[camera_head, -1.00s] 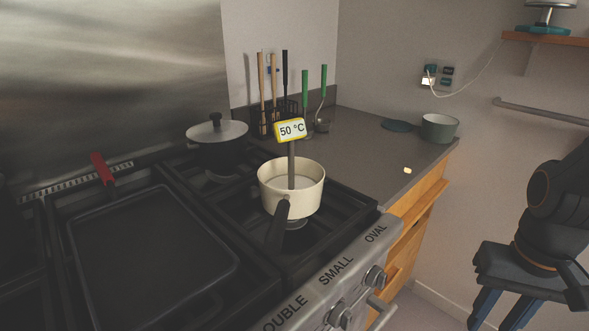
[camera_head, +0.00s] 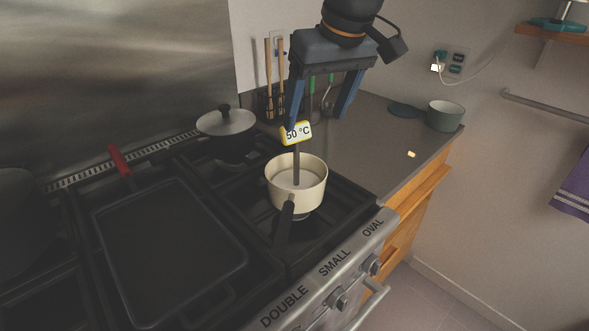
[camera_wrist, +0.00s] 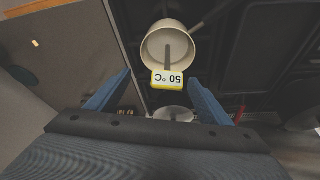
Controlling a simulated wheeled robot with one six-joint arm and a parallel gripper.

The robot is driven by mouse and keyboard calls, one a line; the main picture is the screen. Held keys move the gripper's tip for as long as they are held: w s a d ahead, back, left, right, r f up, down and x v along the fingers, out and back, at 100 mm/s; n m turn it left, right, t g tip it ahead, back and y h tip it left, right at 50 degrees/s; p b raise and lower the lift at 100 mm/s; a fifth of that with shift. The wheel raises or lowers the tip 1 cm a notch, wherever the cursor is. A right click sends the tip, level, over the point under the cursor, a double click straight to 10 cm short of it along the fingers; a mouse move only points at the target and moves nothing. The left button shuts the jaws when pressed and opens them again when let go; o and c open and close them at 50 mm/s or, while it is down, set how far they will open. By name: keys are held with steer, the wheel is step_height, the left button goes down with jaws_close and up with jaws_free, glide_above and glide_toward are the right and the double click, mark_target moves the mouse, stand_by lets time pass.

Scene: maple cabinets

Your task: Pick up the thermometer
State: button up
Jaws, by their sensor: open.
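The thermometer (camera_head: 298,133) has a yellow-edged display reading 50 °C on a dark stem. It stands upright in a cream saucepan (camera_head: 297,182) on the front right burner. My gripper (camera_head: 317,122) is open, fingers pointing down, and the left finger overlaps the display's top edge in the head view. In the wrist view, the thermometer display (camera_wrist: 168,80) shows upside down between the two open fingers, a little beyond the fingertips (camera_wrist: 168,82). Nothing is held. I cannot tell whether a finger touches the display.
A lidded dark pot (camera_head: 227,132) stands on the burner behind. Utensils (camera_head: 273,75) stand behind the gripper. A grey-green pot (camera_head: 445,116) sits at the counter's far right; the middle counter is mostly clear.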

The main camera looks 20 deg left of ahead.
steer(key=shift+n, duration=0.4)
steer(key=shift+w+a+f+p, duration=0.3)
steer(key=shift+a+f+p, duration=0.15)
steer(key=shift+a+f, duration=0.35)
steer(key=shift+w+a+f+p, duration=0.25)
steer(key=shift+a+f+p, duration=0.2)
steer(key=shift+a+f, duration=0.35)
steer(key=shift+w+a+f+p, duration=0.3)
steer(key=shift+a+f+p, duration=0.15)
steer(key=shift+a+f, duration=0.35)
steer(key=shift+d, duration=0.1)
steer(key=c, duration=1.7)
